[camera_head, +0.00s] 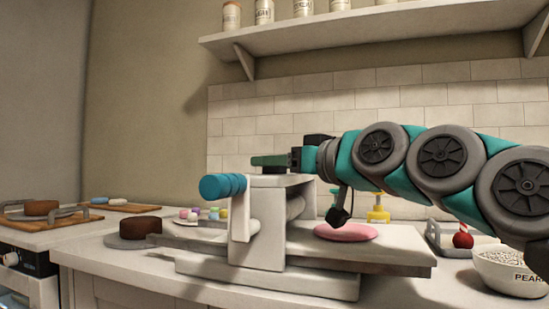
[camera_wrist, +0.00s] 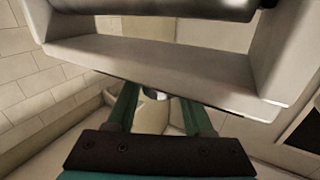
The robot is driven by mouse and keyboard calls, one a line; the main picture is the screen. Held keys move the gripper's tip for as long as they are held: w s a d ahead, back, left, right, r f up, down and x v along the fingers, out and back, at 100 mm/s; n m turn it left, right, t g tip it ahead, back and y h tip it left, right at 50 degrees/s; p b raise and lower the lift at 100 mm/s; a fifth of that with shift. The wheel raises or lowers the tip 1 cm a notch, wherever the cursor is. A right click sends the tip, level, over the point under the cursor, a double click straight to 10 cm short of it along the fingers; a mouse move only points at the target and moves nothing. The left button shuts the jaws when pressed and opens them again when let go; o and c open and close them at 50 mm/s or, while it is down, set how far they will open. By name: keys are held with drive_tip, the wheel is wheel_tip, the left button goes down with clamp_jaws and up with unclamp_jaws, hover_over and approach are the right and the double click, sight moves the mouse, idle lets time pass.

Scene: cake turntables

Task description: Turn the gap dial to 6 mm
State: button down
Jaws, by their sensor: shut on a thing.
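The white dough sheeter (camera_head: 262,222) stands on the counter, with a blue-gripped crank handle (camera_head: 222,187) on its left side. My gripper (camera_head: 268,160) reaches left across the top of the sheeter, its green fingers level. In the wrist view, the two green fingers (camera_wrist: 157,95) are shut around a small pale round part, seemingly the gap dial (camera_wrist: 155,93). Most of it is hidden by the fingers, and its markings and setting cannot be read. Part of the sheeter body (camera_wrist: 150,62) and a grey roller (camera_wrist: 150,7) fill the wrist view's top.
A pink dough disc (camera_head: 345,232) lies on the sheeter's right bed. A yellow bottle (camera_head: 378,208) stands behind it; a bowl of white pearls (camera_head: 512,270) is at right. A brown cake (camera_head: 139,227) sits on a turntable at left. A shelf (camera_head: 380,27) runs above.

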drive_tip(key=n+g+y+p, duration=0.2)
drive_tip(key=shift+r+g, duration=0.3)
drive_tip(key=shift+r, duration=0.05)
drive_tip(key=n+g+y+p, duration=0.2)
drive_tip(key=g+p, duration=0.1)
drive_tip(key=shift+n, duration=0.3)
drive_tip(key=n+g+p, duration=0.1)
drive_tip(key=n+g+y+p, duration=0.1)
drive_tip(key=g, duration=0.1)
drive_tip(key=n+g+p, duration=0.1)
drive_tip(key=shift+f+g+y, duration=0.3)
drive_tip(key=shift+y, duration=0.1)
drive_tip(key=shift+p, duration=0.3)
drive_tip(key=shift+c, duration=1.4)
unclamp_jaws()
